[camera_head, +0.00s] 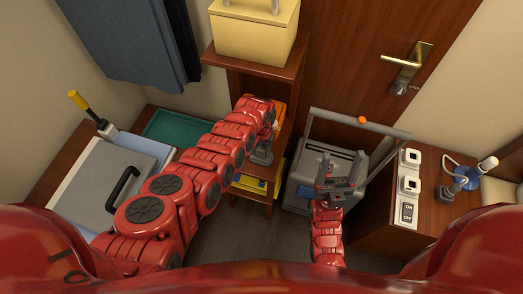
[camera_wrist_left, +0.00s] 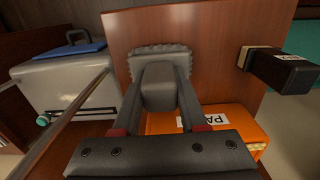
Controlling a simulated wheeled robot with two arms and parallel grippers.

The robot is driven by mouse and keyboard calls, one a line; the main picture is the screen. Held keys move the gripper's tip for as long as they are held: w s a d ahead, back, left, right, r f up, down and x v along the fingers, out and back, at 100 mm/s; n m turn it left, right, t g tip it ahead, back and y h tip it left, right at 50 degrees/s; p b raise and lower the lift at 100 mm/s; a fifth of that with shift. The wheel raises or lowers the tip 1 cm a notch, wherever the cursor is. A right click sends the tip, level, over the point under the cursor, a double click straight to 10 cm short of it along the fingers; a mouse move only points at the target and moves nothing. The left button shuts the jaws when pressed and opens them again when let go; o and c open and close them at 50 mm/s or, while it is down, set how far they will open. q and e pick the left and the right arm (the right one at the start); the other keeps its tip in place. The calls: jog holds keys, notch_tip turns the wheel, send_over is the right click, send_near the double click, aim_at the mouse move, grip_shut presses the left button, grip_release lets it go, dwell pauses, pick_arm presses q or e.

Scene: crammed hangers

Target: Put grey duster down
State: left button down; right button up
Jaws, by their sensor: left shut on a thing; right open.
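The grey duster (camera_wrist_left: 159,86) is between the fingers of my left gripper (camera_wrist_left: 158,100) in the left wrist view. Its ridged, scalloped end is beyond the fingertips, in front of a brown wood panel. I cannot tell whether it touches the panel. In the head view my left gripper (camera_head: 263,150) is at the narrow wooden shelf unit (camera_head: 287,150), partly hidden by my arm. My right gripper (camera_head: 341,178) is open and empty, in front of the grey case by the door.
An orange box (camera_wrist_left: 207,121) lies below the duster. A black object with a tan band (camera_wrist_left: 285,70) is at the right. The grey wheeled case (camera_head: 322,165) with a tall handle stands right of the shelf. Side tables with a grey case (camera_head: 105,185) and sockets (camera_head: 410,185) flank the space.

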pick_arm(q)
jog(key=shift+f, duration=0.15)
jog(key=shift+c, duration=2.2)
grip_release()
